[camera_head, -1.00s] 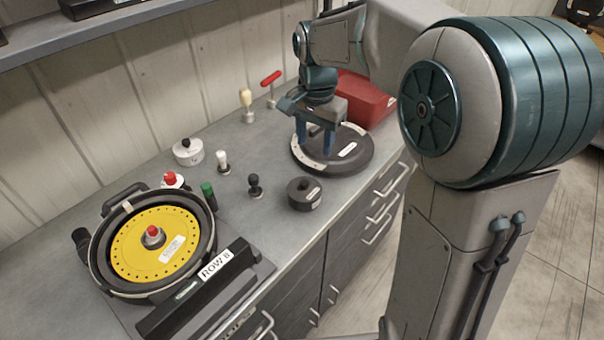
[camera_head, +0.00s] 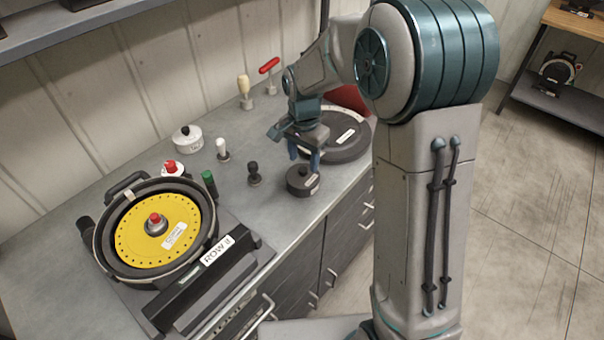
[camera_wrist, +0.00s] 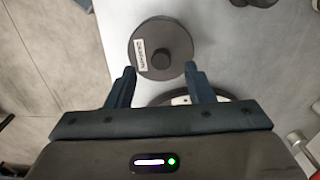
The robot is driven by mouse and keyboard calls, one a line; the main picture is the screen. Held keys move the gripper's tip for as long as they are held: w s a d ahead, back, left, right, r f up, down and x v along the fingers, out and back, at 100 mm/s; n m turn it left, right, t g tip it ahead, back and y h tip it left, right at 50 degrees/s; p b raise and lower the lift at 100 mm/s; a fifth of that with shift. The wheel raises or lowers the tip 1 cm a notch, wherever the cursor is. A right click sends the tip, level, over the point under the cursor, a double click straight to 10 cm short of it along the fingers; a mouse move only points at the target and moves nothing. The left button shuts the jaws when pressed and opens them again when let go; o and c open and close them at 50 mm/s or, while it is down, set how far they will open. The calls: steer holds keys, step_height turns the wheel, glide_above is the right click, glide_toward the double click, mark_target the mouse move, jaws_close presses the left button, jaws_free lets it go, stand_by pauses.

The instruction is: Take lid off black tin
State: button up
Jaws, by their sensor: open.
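The black tin (camera_head: 303,184) stands upright on the grey counter near its front edge, with a pale label on its side. Its dark lid (camera_wrist: 165,45) with a round central knob (camera_wrist: 161,59) is on it, seen from above in the wrist view. My gripper (camera_head: 305,160) is above the tin, a little behind it in the head view. In the wrist view my gripper (camera_wrist: 160,76) has its two fingers spread apart, with nothing between them. The knob lies just beyond the fingertips, roughly centred between them. The fingers do not visibly touch the lid.
A large dark disc (camera_head: 345,143) lies behind the tin. A black-knobbed peg (camera_head: 254,175), a white-knobbed peg (camera_head: 222,150) and a white tin (camera_head: 187,139) stand to the left. The seed meter with its yellow plate (camera_head: 140,245) is at the left front.

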mark_target(303, 169)
steer(key=shift+f, duration=1.55)
jaws_close()
